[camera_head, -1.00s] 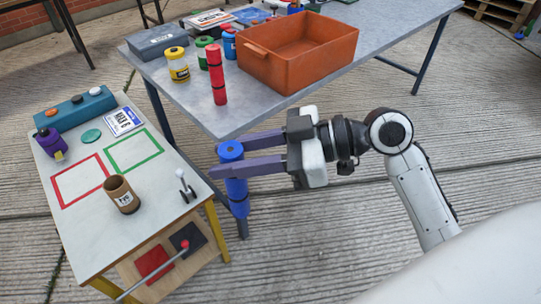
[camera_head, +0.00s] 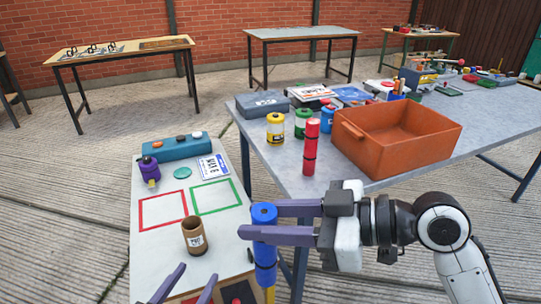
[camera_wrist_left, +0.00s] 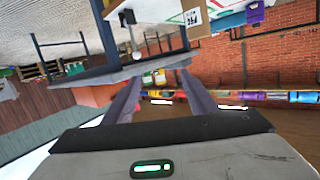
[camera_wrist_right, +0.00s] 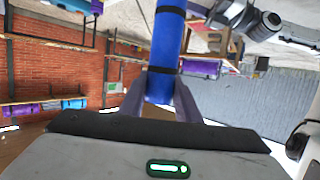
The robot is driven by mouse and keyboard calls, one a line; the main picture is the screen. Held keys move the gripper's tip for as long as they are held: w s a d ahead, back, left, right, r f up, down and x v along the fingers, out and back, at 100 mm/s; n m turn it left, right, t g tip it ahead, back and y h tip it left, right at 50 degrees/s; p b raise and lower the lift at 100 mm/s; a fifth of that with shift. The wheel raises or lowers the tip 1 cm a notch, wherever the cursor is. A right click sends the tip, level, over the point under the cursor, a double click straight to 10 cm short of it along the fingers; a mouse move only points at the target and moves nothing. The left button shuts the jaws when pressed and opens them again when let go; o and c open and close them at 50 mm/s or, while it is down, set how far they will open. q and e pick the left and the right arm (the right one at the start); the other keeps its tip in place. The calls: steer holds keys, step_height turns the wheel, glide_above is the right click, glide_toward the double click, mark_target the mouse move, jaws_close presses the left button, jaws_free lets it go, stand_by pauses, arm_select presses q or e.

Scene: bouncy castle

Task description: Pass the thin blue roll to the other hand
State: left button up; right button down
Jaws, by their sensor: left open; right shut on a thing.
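The thin blue roll (camera_head: 264,240) stands roughly upright in the head view, with dark bands around it. My right gripper (camera_head: 256,222) comes in from the right and is shut on its upper part. In the right wrist view the blue roll (camera_wrist_right: 165,50) sits between the fingers of the right gripper (camera_wrist_right: 160,95). My left gripper (camera_head: 180,285) shows only its fingertips at the bottom of the head view, left of and below the roll. It is open and empty. In the left wrist view the left gripper (camera_wrist_left: 155,80) has its fingers apart with nothing between them.
The grey table (camera_head: 270,175) behind holds an orange bin (camera_head: 385,150), a red roll (camera_head: 311,147) and a yellow jar (camera_head: 275,128).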

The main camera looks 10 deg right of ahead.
arm_select(q)
steer(key=w+d+r+m+h, duration=0.2)
steer(key=d+r+m+h, duration=0.1)
steer(key=r, duration=0.4)
steer(key=w+d+r+m+t+h, duration=0.1)
steer(key=w+d+r+m+h, duration=0.2)
steer(key=r, duration=0.5)
steer(key=w+d+r+m+h, duration=0.2)
steer(key=r+m+h, duration=0.15)
steer(key=r, duration=0.35)
steer(key=s+d+r+m+g+h, duration=0.3)
steer(key=d+r+m+g+h, duration=0.2)
steer(key=d+r+m+g, duration=0.9)
steer(key=s+d+m+g+y, duration=0.3)
steer(key=s+d+m+g, duration=0.15)
steer(key=m, duration=0.35)
steer(key=m+t+y, duration=0.3)
steer(key=m+y, duration=0.1)
steer(key=y, duration=1.3)
glide_above(270, 211)
step_height(270, 211, down, 2)
steer(key=shift+d+f, duration=0.1)
steer(key=shift+f, duration=0.15)
step_height(270, 211, down, 12)
steer(key=shift+r, duration=0.2)
